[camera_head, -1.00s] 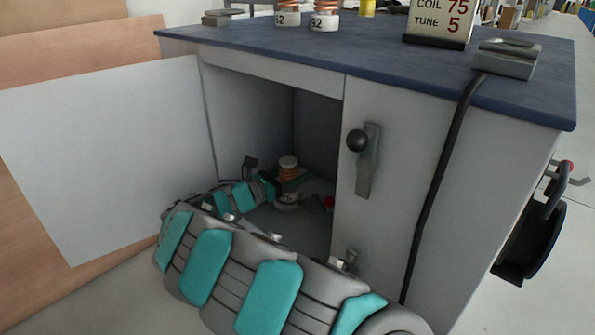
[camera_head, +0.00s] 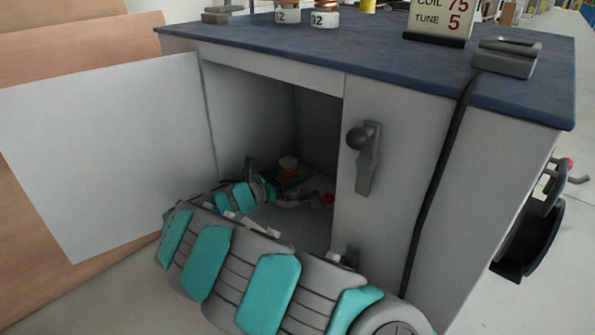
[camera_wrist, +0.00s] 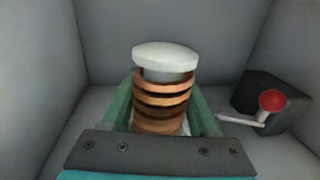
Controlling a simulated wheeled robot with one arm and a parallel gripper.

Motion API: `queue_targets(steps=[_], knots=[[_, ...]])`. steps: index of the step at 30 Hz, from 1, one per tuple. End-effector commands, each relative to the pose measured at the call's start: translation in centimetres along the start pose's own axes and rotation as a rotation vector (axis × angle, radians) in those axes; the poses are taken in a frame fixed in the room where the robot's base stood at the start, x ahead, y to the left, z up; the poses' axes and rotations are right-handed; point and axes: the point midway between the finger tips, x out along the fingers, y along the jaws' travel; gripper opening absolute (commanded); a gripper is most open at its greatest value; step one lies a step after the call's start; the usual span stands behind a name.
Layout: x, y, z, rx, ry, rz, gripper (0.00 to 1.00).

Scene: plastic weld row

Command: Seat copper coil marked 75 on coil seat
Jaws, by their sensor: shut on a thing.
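A copper coil (camera_wrist: 160,100) with a white round cap on top stands upright inside the open cabinet compartment. No number on the coil can be read. The coil's bottom and whatever is under it are hidden by my gripper in the wrist view, so I cannot tell whether it touches a seat.
A lever with a red knob (camera_wrist: 270,101) on a dark block stands to the right inside. The cabinet door (camera_head: 110,150) is open to the left. Two coils (camera_head: 324,18) marked 52 or 82 and a sign (camera_head: 440,22) reading COIL 75, TUNE 5 stand on the blue top.

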Motion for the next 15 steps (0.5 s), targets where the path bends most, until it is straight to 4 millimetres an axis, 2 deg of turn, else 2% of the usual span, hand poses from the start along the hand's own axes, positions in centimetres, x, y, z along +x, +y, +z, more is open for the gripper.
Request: queue_targets(steps=[15], knots=[[0.01, 0.0, -0.25, 0.001, -0.001, 0.0, 0.0]])
